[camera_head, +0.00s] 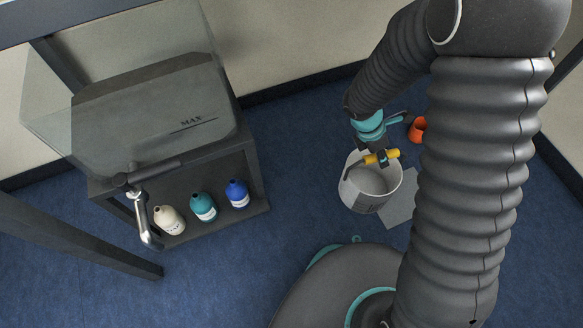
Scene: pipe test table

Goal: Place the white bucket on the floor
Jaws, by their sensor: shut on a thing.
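My gripper (381,160) is shut on the yellow grip at the top of the bucket. The fingertips are small and partly hidden by the grip. I cannot tell whether the bucket's bottom touches the floor (290,190).
A grey flat square (401,205) lies on the blue floor beside the bucket. An orange cup-like thing (417,129) is behind it. At left, a dark stand (262,209) holds a clear tank (150,110), a tap (146,225) and three bottles: cream (168,220), teal (203,206), blue (237,193).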

